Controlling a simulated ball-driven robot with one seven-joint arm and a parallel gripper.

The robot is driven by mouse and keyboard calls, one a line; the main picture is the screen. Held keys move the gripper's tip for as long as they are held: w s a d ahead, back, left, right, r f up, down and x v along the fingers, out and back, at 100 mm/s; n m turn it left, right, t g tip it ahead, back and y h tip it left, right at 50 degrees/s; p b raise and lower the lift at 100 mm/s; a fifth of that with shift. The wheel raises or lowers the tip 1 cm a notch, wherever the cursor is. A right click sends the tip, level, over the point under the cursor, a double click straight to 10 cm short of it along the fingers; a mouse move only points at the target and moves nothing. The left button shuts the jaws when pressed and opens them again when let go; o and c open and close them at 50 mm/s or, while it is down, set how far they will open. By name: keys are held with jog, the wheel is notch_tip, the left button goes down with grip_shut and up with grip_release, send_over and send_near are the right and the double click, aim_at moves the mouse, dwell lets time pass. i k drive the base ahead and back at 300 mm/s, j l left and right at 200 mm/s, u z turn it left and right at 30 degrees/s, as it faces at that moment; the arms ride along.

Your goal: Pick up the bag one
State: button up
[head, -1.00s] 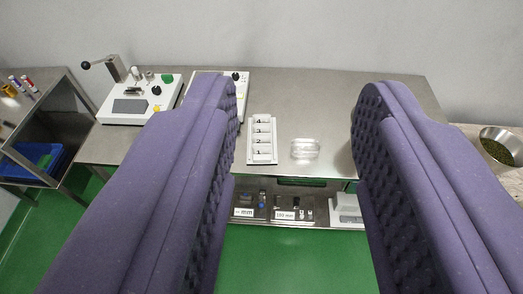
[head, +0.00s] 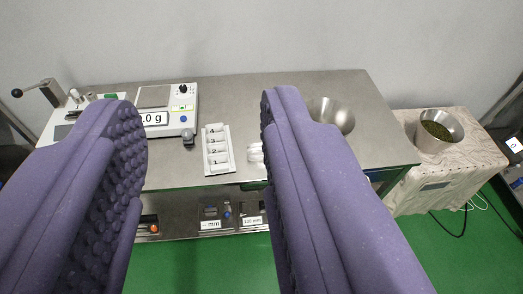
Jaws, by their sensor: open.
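A white rack (head: 231,152) with slots numbered 1 to 4 stands on the steel table. Slot 1 is nearest the front edge, and a small pale piece (head: 215,163) marked 1 sits there, probably bag one. It is too small to tell its material. My gripper (head: 203,108) is open and empty. Its two purple padded fingers frame the rack in the picture, well in front of it and apart from it. A clear or whitish item (head: 256,152) right of the rack is partly hidden by the right finger.
A scale (head: 187,95) and a lever device (head: 50,93) stand left on the steel table (head: 250,95). A steel bowl (head: 332,115) stands at right. A bowl of green leaves (head: 438,130) is on a side table (head: 470,165). A shelf with labelled items (head: 210,225) lies below.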

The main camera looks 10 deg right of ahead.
aim_at(220, 159)
jog(key=i+l+u, duration=0.25)
jog(key=i+u, duration=0.15)
jog(key=i, duration=0.15)
jog(key=i+l+u, duration=0.35)
jog(key=i, duration=0.2)
jog(key=i+l+u, duration=0.4)
jog(key=i+l, duration=0.1)
jog(key=l, duration=0.1)
